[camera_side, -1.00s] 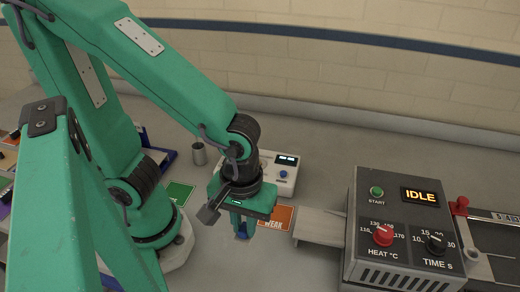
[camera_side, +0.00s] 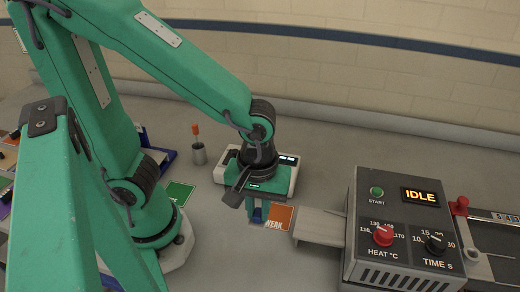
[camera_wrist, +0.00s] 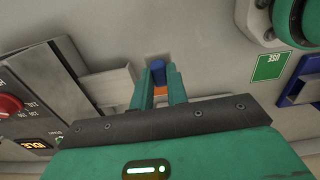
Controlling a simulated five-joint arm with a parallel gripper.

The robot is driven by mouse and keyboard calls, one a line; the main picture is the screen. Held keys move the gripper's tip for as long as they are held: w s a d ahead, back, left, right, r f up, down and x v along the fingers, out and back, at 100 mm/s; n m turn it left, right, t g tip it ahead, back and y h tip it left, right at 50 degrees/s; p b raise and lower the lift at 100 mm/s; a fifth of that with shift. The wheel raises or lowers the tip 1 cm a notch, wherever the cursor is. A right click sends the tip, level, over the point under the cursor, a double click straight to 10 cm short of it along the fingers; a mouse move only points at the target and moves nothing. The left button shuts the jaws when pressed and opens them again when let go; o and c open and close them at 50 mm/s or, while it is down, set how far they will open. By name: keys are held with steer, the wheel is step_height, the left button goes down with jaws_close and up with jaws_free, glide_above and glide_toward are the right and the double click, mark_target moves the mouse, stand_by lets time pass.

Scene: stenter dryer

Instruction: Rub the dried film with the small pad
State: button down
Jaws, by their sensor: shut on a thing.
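My gripper (camera_side: 257,218) is shut on a small blue piece, which I take to be the pad (camera_wrist: 158,71). In the wrist view the blue piece sits between the two green fingers (camera_wrist: 160,88). In the side view the fingers hang just left of the orange WEAK card (camera_side: 279,217), in front of the white instrument. I cannot tell whether the pad touches anything. I cannot make out a dried film in either view.
The grey dryer box (camera_side: 405,225) reads IDLE, with a metal plate (camera_side: 319,227) at its left. The white instrument (camera_side: 286,172) stands behind my gripper. A green card (camera_side: 180,193) and a cup (camera_side: 198,155) with an orange-handled tool are to the left.

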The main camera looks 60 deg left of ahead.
steer(key=w+a+n, duration=0.2)
steer(key=w+a, duration=0.2)
steer(key=a, duration=0.4)
steer(key=w+a+n, duration=0.3)
steer(key=w+a, duration=0.2)
steer(key=a, duration=0.3)
steer(key=w+a+r+n, duration=0.1)
steer(key=w+a+n, duration=0.1)
steer(key=w+a, duration=0.3)
steer(key=a, duration=0.3)
steer(key=shift+w+n, duration=0.25)
steer(key=shift+n, duration=0.15)
